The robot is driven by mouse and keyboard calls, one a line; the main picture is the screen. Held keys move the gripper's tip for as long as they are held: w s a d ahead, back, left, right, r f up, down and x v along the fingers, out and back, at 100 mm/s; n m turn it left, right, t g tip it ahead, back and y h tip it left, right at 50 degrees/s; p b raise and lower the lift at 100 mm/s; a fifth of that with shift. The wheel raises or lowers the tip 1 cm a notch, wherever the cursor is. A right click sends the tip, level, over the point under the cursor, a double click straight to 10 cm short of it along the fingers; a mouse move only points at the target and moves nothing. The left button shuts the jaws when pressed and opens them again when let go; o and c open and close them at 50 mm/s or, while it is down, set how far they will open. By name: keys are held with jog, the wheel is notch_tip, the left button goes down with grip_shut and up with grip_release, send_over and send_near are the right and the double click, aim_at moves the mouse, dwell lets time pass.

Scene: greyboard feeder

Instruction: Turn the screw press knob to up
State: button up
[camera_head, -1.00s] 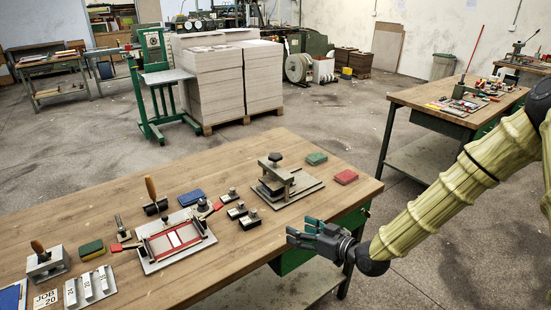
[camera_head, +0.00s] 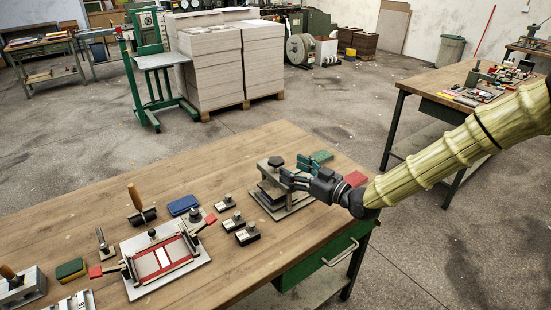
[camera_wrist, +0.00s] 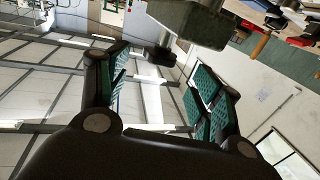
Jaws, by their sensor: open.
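The screw press (camera_head: 286,193) stands on the wooden bench, with a dark knob (camera_head: 276,161) on top of its grey block. My gripper (camera_head: 292,169) is beside the press on its right, at about the height of the knob, with its teal-padded fingers pointing left towards it. In the wrist view, the picture is turned over. There the dark knob (camera_wrist: 162,56) hangs below the grey press block (camera_wrist: 190,22), between the directions of the two spread fingers. My gripper is open and empty. I cannot tell how near the fingertips are to the knob.
A green block (camera_head: 321,156) and a red block (camera_head: 355,179) lie behind and right of the press. Small metal pieces (camera_head: 232,221) stand to its left, near the red-framed fixture (camera_head: 163,261). A blue block (camera_head: 183,205) lies farther left. Paper stacks (camera_head: 212,70) stand behind the bench.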

aim_at(282, 164)
jog(key=p+x, duration=0.1)
jog(key=x, duration=0.6)
jog(key=shift+w+a+f, duration=0.1)
jog(key=shift+w+a, duration=0.05)
jog(key=shift+c, duration=0.2)
jog(key=c, duration=1)
